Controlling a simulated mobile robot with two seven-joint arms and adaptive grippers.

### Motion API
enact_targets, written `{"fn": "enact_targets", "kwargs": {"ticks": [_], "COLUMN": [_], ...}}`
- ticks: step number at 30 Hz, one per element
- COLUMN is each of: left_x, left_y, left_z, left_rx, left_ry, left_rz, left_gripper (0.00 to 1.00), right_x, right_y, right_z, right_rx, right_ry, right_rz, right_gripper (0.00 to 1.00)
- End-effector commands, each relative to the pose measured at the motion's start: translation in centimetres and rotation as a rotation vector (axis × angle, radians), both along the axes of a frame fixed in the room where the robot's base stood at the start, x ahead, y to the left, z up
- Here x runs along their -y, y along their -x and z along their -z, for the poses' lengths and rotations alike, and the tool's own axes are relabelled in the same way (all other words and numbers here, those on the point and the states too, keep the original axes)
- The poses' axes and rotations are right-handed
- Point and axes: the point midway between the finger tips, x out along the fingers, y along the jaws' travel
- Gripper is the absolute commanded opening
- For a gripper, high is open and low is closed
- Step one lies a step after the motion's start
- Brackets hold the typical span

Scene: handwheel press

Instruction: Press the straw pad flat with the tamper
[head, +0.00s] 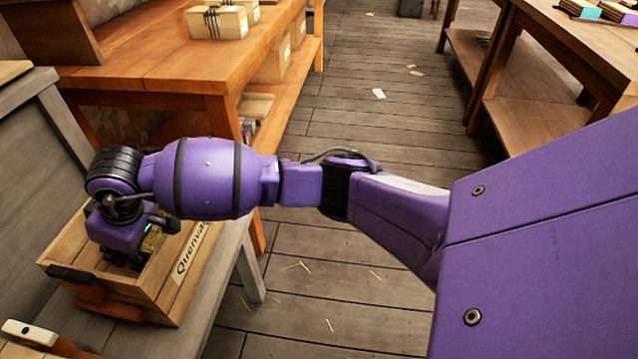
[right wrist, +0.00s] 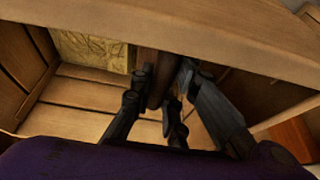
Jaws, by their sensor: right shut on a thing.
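A wooden crate (head: 150,305) with a printed label stands on the grey bench at the left in the head view. My right gripper (head: 122,262) reaches down into it. In the right wrist view, my right gripper (right wrist: 160,100) is shut on a brown bar, which looks like the tamper's handle (right wrist: 157,68). The tamper's lower end is hidden. A yellowish straw pad (right wrist: 90,50) lies in one part of the crate, beside the fingers. Slatted boards are bare near it. I cannot tell whether the tamper touches the pad. My left gripper is not in view.
The grey bench (head: 205,310) has a pale-topped object (head: 30,333) at its near left corner. An orange wooden table (head: 150,62) with blocks stands behind it. Another table (head: 540,60) stands at the far right. The plank floor between holds only scattered straw and scraps.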

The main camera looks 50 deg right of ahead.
Motion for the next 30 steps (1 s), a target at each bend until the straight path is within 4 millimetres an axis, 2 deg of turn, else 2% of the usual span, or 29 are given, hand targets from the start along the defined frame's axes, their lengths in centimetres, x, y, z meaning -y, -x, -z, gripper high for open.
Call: {"fn": "enact_targets", "kwargs": {"ticks": [1,3,15,30], "left_x": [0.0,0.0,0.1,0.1], "left_y": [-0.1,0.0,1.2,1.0], "left_z": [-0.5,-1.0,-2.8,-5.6], "left_rx": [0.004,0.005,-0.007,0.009], "left_ry": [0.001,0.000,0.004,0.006], "left_rz": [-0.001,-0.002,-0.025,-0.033], "left_gripper": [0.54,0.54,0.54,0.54], "right_x": [-0.1,-0.1,-0.2,-0.1], "right_y": [-0.3,-0.3,-0.3,-0.3], "right_z": [-1.4,-2.3,-7.2,-13.2], "right_rx": [0.010,0.012,0.014,0.015], "right_ry": [-0.002,-0.003,-0.004,-0.004], "right_rz": [-0.001,-0.001,-0.001,-0.001], "right_gripper": [0.00,0.00,0.00,0.00]}}
